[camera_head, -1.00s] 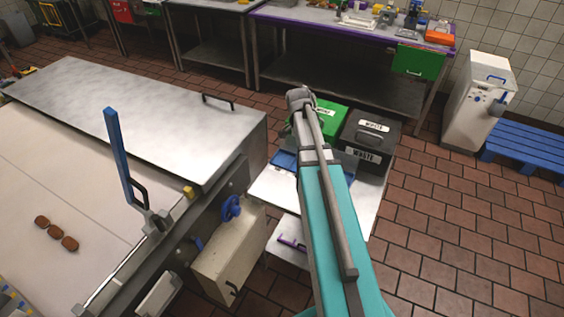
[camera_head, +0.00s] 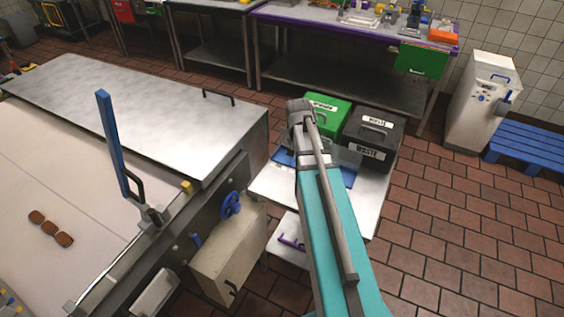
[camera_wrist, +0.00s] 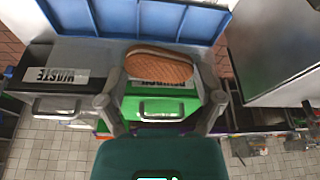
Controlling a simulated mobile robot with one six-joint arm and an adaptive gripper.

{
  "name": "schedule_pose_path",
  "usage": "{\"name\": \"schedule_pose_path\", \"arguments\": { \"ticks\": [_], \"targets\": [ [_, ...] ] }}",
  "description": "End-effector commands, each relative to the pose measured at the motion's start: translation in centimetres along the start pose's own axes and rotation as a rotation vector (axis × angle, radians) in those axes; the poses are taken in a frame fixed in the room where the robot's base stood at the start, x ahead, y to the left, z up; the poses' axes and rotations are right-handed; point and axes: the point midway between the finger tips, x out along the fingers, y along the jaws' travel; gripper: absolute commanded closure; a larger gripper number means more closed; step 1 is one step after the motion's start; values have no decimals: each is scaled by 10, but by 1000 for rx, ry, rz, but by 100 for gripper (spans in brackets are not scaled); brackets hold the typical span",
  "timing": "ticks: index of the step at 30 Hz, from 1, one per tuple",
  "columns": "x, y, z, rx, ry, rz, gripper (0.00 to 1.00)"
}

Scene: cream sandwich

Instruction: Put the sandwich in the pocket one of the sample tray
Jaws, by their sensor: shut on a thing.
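The sandwich (camera_wrist: 160,66), two brown patterned wafers with a pale filling, is between the fingers of my gripper (camera_wrist: 160,78) in the wrist view. My gripper is shut on it. In the head view my arm hides the gripper and the sandwich, and part of the blue tray (camera_head: 284,157) shows left of the arm.
A green bin (camera_head: 328,108) and a black waste bin (camera_head: 372,133) stand on the white side table (camera_head: 268,184) behind the tray. Several brown sandwiches (camera_head: 50,229) lie on the conveyor (camera_head: 70,180) at left. A blue lever (camera_head: 112,140) rises beside it. Tiled floor at right is open.

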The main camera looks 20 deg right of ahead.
Motion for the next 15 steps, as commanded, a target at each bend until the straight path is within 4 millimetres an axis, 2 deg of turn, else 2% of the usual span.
{"name": "schedule_pose_path", "arguments": {
  "ticks": [1,9,15],
  "targets": [
    [6,-2,6,-57,0,-19,37],
    [20,-17,23,-374,1,-116,37],
    [26,-25,31,-529,2,-165,37]
  ]
}}
